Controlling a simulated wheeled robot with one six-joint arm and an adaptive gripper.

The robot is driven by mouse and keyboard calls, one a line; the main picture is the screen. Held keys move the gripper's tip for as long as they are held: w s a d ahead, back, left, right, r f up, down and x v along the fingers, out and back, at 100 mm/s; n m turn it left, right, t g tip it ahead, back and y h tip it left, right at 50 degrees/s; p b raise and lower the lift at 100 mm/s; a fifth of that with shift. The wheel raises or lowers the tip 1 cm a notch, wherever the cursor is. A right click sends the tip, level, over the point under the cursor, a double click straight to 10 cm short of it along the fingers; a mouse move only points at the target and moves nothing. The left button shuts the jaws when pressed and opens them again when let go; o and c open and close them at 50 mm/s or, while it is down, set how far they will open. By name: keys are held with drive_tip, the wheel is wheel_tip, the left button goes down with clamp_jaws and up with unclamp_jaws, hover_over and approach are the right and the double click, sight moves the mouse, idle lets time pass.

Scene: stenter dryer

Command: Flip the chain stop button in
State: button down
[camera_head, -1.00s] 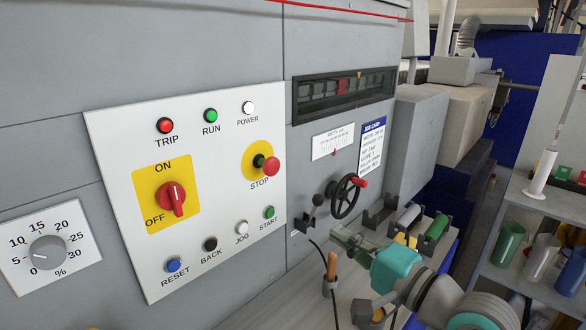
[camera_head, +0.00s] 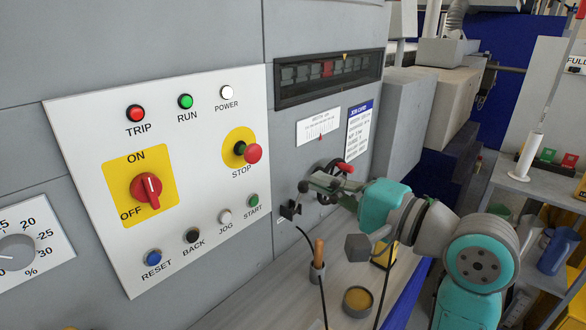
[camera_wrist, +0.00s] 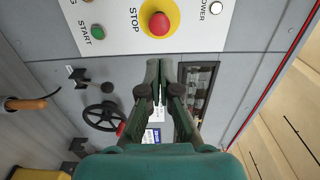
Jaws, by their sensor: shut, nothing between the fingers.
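The stop button (camera_head: 253,153) is a red mushroom head on a yellow round plate, above the word STOP, on the white control panel (camera_head: 105,235). Its head stands out from the plate with a dark green collar behind it. In the wrist view the red stop button (camera_wrist: 159,23) is at the top, just beyond my fingertips. My gripper (camera_head: 306,186) is shut and empty, to the lower right of the button and apart from it. In the wrist view the gripper's fingers (camera_wrist: 160,66) lie together and point toward the button.
The panel also holds an ON/OFF switch (camera_head: 146,188), lamps above and several small buttons below, START (camera_head: 253,201) nearest my gripper. A handwheel (camera_wrist: 104,116) is partly behind my gripper in the head view. A wooden-handled tool (camera_head: 319,256) stands on the bench below.

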sight(257, 154)
drive_tip(key=x, duration=1.3)
drive_tip(key=shift+w+a, duration=0.1)
drive_tip(key=shift+a, duration=0.05)
drive_tip(key=shift+a, duration=0.1)
drive_tip(key=x, duration=0.3)
drive_tip(key=shift+r, duration=0.1)
